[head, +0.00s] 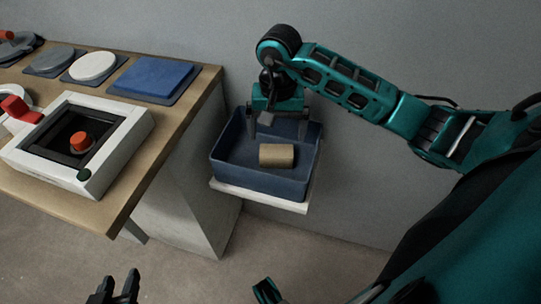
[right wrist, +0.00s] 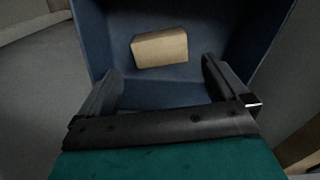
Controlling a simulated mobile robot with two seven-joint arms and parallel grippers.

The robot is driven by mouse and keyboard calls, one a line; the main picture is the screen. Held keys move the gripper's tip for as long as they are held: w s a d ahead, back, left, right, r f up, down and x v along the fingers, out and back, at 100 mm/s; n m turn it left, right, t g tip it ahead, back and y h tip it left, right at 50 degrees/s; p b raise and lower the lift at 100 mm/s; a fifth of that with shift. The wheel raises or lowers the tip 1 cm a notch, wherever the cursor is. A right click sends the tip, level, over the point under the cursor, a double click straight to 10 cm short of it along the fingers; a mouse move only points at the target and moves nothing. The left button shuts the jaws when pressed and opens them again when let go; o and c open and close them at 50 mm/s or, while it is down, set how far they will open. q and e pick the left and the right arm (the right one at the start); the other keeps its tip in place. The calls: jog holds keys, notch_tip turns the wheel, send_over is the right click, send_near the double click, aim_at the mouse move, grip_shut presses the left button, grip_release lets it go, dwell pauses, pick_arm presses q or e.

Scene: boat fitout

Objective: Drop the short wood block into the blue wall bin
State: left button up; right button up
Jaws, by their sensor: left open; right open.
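The short wood block (head: 277,155) is light tan and lies inside the blue wall bin (head: 256,182), on its floor. In the right wrist view the block (right wrist: 160,47) lies beyond the fingertips, apart from them, with the bin (right wrist: 92,35) around it. My right gripper (head: 276,128) is open and empty over the back part of the bin; its two fingers (right wrist: 160,80) show spread in the right wrist view. My left gripper (head: 115,288) is open and empty low at the bottom left of the head view, far from the bin.
The bin stands on a white shelf (head: 258,195) at the grey wall. To the left, a wooden bench (head: 120,197) carries a white-framed box (head: 25,152) with a red knob, a blue pad (head: 152,77) and round discs. Floor in front is clear.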

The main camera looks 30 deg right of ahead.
notch_tip(320, 180, up, 12)
jog(key=p, duration=0.2)
jog(key=shift+s, duration=0.1)
dwell(0.4)
